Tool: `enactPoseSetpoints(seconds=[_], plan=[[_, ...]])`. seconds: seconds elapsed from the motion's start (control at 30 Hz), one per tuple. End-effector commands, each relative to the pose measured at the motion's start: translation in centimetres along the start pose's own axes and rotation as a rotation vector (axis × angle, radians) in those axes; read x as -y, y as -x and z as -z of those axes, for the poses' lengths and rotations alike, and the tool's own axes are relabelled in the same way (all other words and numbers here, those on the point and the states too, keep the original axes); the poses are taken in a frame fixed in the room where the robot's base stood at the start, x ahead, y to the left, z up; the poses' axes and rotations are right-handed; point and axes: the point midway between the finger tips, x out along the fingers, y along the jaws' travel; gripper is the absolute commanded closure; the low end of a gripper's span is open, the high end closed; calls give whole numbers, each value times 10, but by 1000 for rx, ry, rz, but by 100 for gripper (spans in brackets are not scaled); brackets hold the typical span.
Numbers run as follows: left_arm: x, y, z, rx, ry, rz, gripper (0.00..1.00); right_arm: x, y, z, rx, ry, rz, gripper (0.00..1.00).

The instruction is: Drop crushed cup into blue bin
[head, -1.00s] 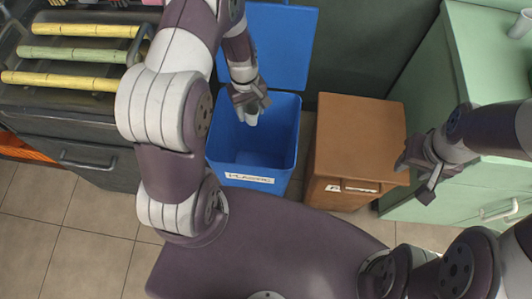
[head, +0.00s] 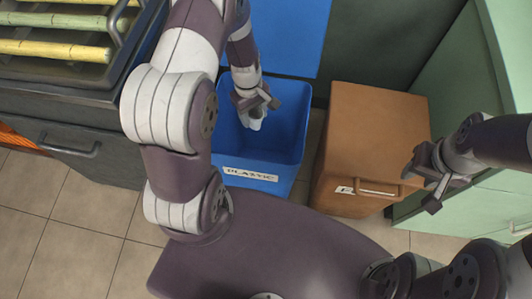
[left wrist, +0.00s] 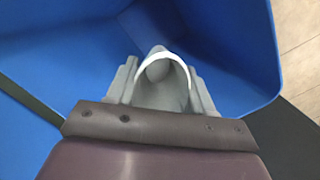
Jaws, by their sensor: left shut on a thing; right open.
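The crushed cup (head: 254,121) is whitish and hangs from my left gripper (head: 256,104), which is shut on it. They are over the open mouth of the blue bin (head: 262,176), near its back part. In the left wrist view the cup (left wrist: 164,72) shows its pale rim and hollow between the fingers, with the blue bin's wall (left wrist: 225,55) around it. The bin's label reads PLASTIC, and its blue lid (head: 290,35) stands raised behind. My right gripper (head: 422,190) is open and empty, in front of the brown bin's right side.
A brown bin (head: 375,130) with a closed lid stands right of the blue bin. A green cabinet (head: 455,85) is at the right. At the left a dark counter (head: 75,100) holds a rack of sugarcane stalks (head: 50,50). Tiled floor (head: 80,210) lies in front.

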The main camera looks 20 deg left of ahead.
Motion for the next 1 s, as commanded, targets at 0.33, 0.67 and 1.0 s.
enactPoseSetpoints(seconds=[0.33,0.67,1.0], plan=[[0,1,0,0,-1,0,19,0,1,0,0,0,0,57],[-1,54,0,-3,-1,-3,19,0,24,3,0,0,0,57],[0,123,0,-1,0,-1,19,0,44,5,0,0,0,57]])
